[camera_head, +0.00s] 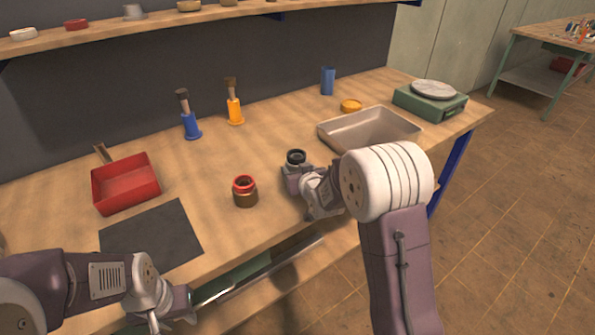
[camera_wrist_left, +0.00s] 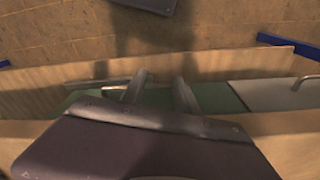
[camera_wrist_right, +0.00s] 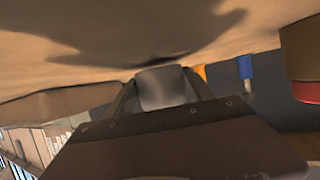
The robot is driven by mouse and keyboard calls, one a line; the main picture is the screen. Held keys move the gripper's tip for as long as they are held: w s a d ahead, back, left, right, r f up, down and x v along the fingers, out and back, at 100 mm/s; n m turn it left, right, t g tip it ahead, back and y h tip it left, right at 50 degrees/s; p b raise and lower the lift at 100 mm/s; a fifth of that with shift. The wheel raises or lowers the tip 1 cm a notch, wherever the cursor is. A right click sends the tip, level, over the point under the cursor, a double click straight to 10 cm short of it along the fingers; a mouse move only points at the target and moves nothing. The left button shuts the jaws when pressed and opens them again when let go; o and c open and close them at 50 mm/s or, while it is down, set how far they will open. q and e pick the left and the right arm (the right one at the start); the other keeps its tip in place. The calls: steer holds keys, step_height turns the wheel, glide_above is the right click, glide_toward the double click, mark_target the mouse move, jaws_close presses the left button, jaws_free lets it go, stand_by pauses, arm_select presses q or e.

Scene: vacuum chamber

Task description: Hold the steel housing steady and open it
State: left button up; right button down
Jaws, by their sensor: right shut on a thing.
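The steel housing (camera_head: 296,157) stands on the bench, a small grey cylinder with a dark top. My right gripper (camera_head: 296,172) is shut on it from the front. In the right wrist view the housing (camera_wrist_right: 163,88) shows as a blurred grey block between the two fingers, close to the bench top. The fingers hide part of its sides. My left gripper (camera_wrist_left: 160,90) is open and empty, with a gap between its fingers. It is low at the bench's front edge, away from the housing.
A brown jar with a red rim (camera_head: 244,198) stands left of the housing. A metal tray (camera_head: 340,135) lies behind right, near a green scale (camera_head: 445,106). A dark mat (camera_head: 150,240) and red dustpan (camera_head: 125,190) lie left. Two brushes, blue (camera_head: 191,125) and orange (camera_head: 234,110), stand behind.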

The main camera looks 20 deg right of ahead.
mark_target(300, 160)
step_height(300, 160, up, 4)
steer(key=shift+r+p, duration=0.1)
steer(key=shift+p, duration=0.4)
steer(key=s+d+r+p, duration=0.1)
steer(key=d+r+p, duration=0.1)
steer(key=d, duration=0.3)
steer(key=s+d+r+p, duration=0.1)
steer(key=d+r, duration=0.3)
steer(key=d, duration=0.2)
steer(key=shift+s+d+p, duration=0.2)
steer(key=shift+s+p, duration=0.15)
